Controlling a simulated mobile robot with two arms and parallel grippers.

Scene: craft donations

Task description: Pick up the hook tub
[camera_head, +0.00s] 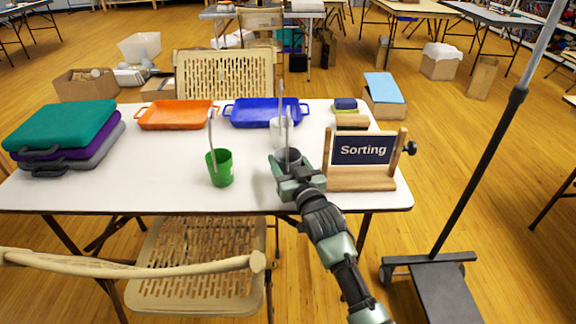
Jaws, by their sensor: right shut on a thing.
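My right gripper (289,172) reaches in from the lower right over the white table (250,198). It is shut on a grey tub (288,156) with a thin upright rod in it. The gripper hides the tub's lower part, so I cannot tell whether the tub touches the table. A white tub (278,126) with a similar rod stands just behind. A green tub (222,174) with a rod stands to the left. Which tub is the hook tub is not marked. My left gripper is not in view.
A "Sorting" sign (362,150) stands close to the right of my gripper. A blue tray (262,122) and an orange tray (176,122) lie behind, and stacked cases (66,128) lie left. A chair (190,268) stands in front. The table's front middle-left is clear.

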